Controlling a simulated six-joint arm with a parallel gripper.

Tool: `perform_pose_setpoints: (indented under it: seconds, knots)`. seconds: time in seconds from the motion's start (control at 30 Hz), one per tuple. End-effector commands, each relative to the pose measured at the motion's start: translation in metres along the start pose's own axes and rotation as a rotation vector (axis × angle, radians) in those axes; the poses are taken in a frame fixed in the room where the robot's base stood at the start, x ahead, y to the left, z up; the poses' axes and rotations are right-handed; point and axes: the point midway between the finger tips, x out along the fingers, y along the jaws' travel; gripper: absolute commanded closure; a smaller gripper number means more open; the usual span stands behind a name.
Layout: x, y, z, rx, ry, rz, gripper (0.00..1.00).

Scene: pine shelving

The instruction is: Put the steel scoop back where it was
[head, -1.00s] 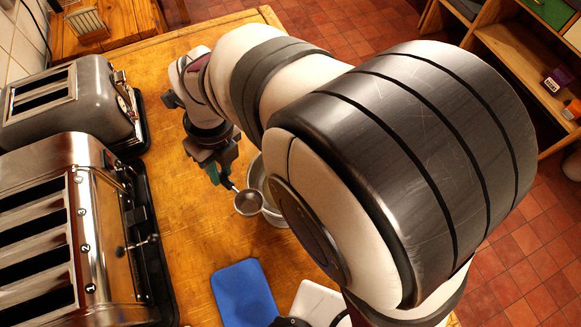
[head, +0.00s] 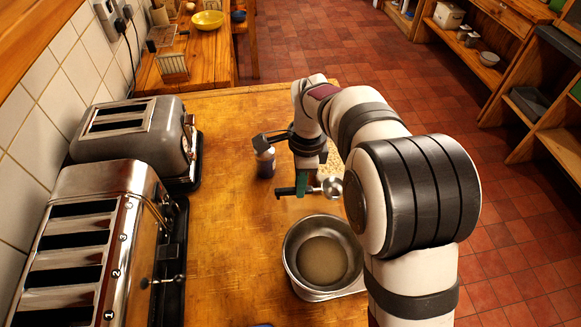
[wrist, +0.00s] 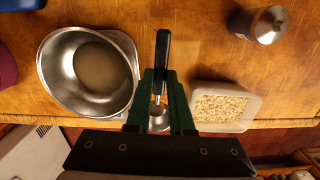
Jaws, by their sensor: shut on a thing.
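The steel scoop has a black handle and a small round steel bowl (head: 333,187). My gripper (head: 303,183) is shut on it, with the black handle sticking out to the left in the head view. In the wrist view the handle (wrist: 163,50) rises between the green fingers of my gripper (wrist: 162,92), and the scoop's bowl (wrist: 158,119) shows between them, partly hidden. The scoop is beyond a large steel bowl (head: 290,235) with pale contents and near a tub of pale grains (wrist: 198,88). Its height above the table is hard to tell.
A dark bottle with a grey top (head: 265,163) stands left of my gripper. Two toasters (head: 135,125) (head: 100,200) line the left side. The wooden table (head: 220,240) is clear between them and the large bowl. Shelves (head: 545,115) stand at right across the tiled floor.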

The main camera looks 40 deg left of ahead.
Motion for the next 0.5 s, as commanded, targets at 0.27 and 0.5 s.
perform_pose_setpoints:
  seconds: [0.27, 0.5]
  knots:
    - [0.039, -0.017, 0.045, -0.08, -0.003, 0.005, 1.0]
    - [0.074, -0.031, 0.097, -0.074, -0.004, 0.002, 1.0]
